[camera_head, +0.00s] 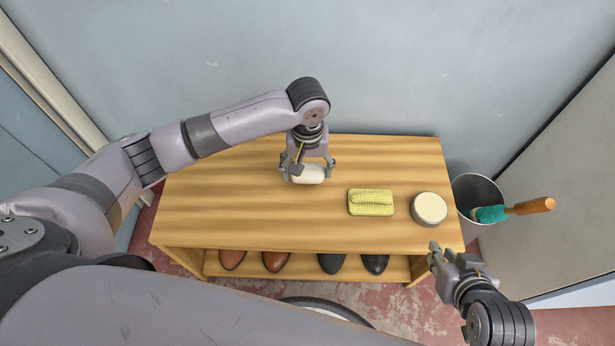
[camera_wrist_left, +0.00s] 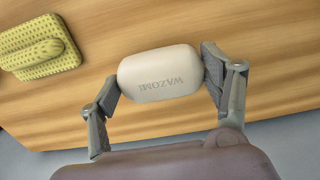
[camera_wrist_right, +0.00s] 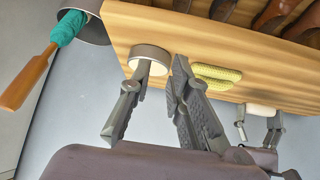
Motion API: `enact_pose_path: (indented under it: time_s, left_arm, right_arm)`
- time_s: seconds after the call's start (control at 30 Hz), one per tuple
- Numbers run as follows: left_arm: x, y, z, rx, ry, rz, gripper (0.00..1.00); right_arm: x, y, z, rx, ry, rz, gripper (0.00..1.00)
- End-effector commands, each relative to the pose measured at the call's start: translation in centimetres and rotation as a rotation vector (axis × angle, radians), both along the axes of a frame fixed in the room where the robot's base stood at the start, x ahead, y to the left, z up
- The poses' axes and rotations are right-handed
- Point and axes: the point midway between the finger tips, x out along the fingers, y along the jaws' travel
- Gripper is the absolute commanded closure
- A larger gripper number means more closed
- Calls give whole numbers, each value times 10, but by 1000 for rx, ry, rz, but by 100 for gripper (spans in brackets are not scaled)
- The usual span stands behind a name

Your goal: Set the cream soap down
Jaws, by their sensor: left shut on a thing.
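The cream soap (camera_head: 308,174) is a rounded bar at the middle of the wooden bench top. My left gripper (camera_head: 307,170) is shut on it, one finger at each end. In the left wrist view the soap (camera_wrist_left: 160,74) shows its stamped lettering between the two fingers (camera_wrist_left: 158,80). It is low over the bench top; I cannot tell whether it touches the wood. The soap also shows at the edge of the right wrist view (camera_wrist_right: 261,110). My right gripper (camera_head: 437,256) is off the bench's front right corner, its fingers apart and empty in the right wrist view (camera_wrist_right: 155,80).
A yellow-green soap dish or sponge (camera_head: 371,202) and a round tin with a pale lid (camera_head: 429,208) stand right of the soap. A metal bucket (camera_head: 476,194) with a teal, wooden-handled brush (camera_head: 505,211) is beside the bench (camera_head: 240,215). Several shoes sit on the lower shelf.

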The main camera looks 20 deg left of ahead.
Motion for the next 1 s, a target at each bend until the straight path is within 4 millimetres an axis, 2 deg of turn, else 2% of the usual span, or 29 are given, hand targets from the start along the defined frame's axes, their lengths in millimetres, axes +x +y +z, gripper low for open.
enact_pose_path:
  time_s: [0.23, 0.4, 0.67, 0.97, 1.0]
  left_arm:
    - [0, 0, -25, 0, 1, 0, 58]
    - [0, 0, -34, -1, 0, -1, 58]
    - [0, 0, -34, -1, 0, -1, 58]
    - [0, -1, -36, -1, 0, -1, 58]
    - [0, 0, -37, -1, 0, -1, 26]
  right_arm:
    - [34, 12, 23, 45, -202, 14, 82]
    - [47, 18, 38, 66, -294, 21, 82]
    - [48, 19, 40, 68, -305, 23, 82]
    - [43, 16, 34, 59, -265, 19, 82]
    - [42, 16, 33, 57, -261, 18, 82]
